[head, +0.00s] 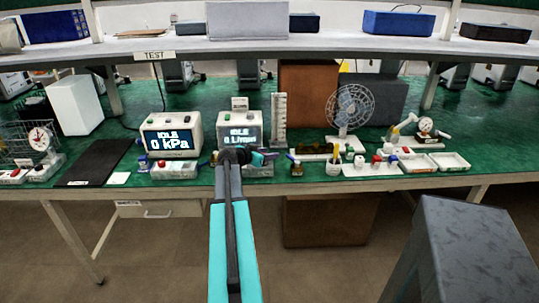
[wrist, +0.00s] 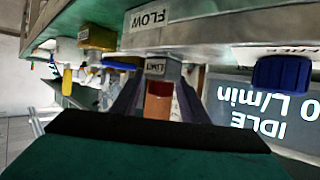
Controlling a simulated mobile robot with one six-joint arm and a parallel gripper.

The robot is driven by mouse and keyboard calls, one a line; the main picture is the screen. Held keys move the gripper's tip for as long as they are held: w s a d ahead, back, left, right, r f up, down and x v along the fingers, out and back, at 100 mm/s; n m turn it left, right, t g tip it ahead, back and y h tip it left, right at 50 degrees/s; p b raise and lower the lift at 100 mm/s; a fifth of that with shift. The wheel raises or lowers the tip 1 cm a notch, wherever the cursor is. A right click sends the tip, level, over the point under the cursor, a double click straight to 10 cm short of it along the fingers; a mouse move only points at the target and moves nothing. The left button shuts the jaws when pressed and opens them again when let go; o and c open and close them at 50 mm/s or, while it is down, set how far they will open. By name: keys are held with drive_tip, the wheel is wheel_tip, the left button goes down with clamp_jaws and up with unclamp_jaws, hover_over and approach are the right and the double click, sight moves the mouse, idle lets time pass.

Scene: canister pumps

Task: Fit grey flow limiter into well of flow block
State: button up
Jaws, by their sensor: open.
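In the wrist view, a grey piece labelled LIMIT (wrist: 158,68), which looks like the flow limiter, sits between my gripper's fingers (wrist: 157,100). It touches or adjoins the pale-edged block labelled FLOW (wrist: 150,18). I cannot tell whether it is seated in the well, which is hidden. A brown-orange surface (wrist: 158,103) shows between the fingers; what it belongs to is unclear. The fingers are open, one on each side of the limiter. In the head view my gripper (head: 262,156) is in front of the L/min display unit (head: 238,131) and hides most of the flow block.
The kPa display unit (head: 172,135) stands to the left. To the right are a fan (head: 350,108), a brass-coloured block (head: 297,168) and white trays (head: 450,161) with small parts. A blue knob (wrist: 282,73) is close by in the wrist view. A shelf (head: 330,45) spans the back.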

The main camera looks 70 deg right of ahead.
drive_tip(key=b+v, duration=0.1)
drive_tip(key=v, duration=1)
drive_tip(key=shift+b, duration=0.4)
